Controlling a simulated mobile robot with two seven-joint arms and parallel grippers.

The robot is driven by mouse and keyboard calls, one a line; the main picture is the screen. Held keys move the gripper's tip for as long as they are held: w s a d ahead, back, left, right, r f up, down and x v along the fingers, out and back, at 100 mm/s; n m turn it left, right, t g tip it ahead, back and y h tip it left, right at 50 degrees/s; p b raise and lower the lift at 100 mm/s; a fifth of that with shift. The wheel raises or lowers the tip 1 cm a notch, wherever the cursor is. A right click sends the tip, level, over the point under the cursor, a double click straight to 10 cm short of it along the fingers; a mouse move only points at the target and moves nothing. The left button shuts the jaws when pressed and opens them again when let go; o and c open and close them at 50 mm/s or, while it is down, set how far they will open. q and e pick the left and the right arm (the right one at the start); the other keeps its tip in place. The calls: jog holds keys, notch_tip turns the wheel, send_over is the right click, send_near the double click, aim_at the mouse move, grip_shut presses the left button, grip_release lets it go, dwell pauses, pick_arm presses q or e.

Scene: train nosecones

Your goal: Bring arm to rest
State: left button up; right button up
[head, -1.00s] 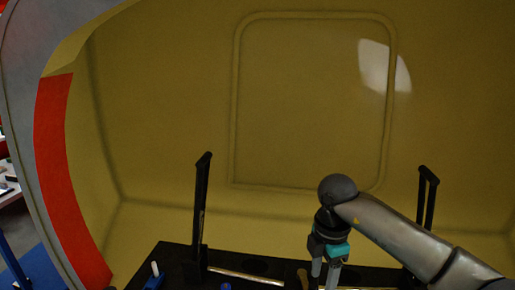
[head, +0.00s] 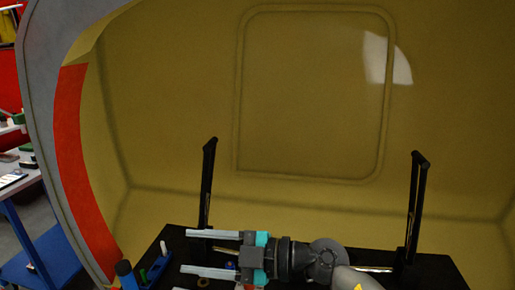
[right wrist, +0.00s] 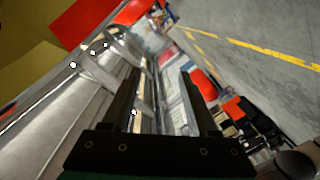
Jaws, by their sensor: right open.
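My right gripper (head: 186,252) lies sideways at the bottom of the head view, its two long pale fingers pointing left. The fingers are apart with nothing between them. It is over or in front of the black cart top (head: 434,268); the exact height is hard to tell. In the right wrist view the two dark fingers of this gripper (right wrist: 158,84) are spread, with blurred grey metal and floor beyond. My left gripper is not in view.
The yellow nosecone shell (head: 150,120) with a red edge strip (head: 73,160) surrounds the cart. Black upright handles stand at left (head: 207,185) and right (head: 417,205). A blue and black item (head: 127,274) sits at the front left. Grey floor (right wrist: 270,60) is open in the wrist view.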

jog(key=w+d+r+m+t+h, duration=0.25)
jog(key=d+m+t, duration=0.25)
jog(key=m+t, duration=0.25)
jog(key=w+d+r+m+t+h, duration=0.2)
jog(key=d+r+m+t, duration=0.25)
jog(key=m+t, duration=0.3)
jog(key=s+d+f+m+g+h, duration=0.3)
jog(key=d+f+m+h, duration=0.6)
jog(key=d+f+h, duration=0.5)
jog(key=s+d+f+n+g+y, duration=0.1)
jog(key=s+f+g, duration=0.55)
jog(key=s, duration=0.45)
jog(key=s+d+f+g+y, duration=0.1)
jog(key=s+d+f+g, duration=0.1)
jog(key=s+f+g, duration=0.55)
jog(key=s+f+t, duration=0.1)
jog(key=s+f, duration=0.2)
jog(key=f, duration=0.8)
jog(key=s+f, duration=0.2)
jog(key=f, duration=1)
jog(key=s+d+f+g, duration=0.1)
jog(key=s+d+f, duration=0.1)
jog(key=s+f, duration=1.1)
jog(key=shift+s+f+n, duration=0.3)
jog(key=shift+s+f, duration=0.05)
jog(key=shift+s, duration=0.9)
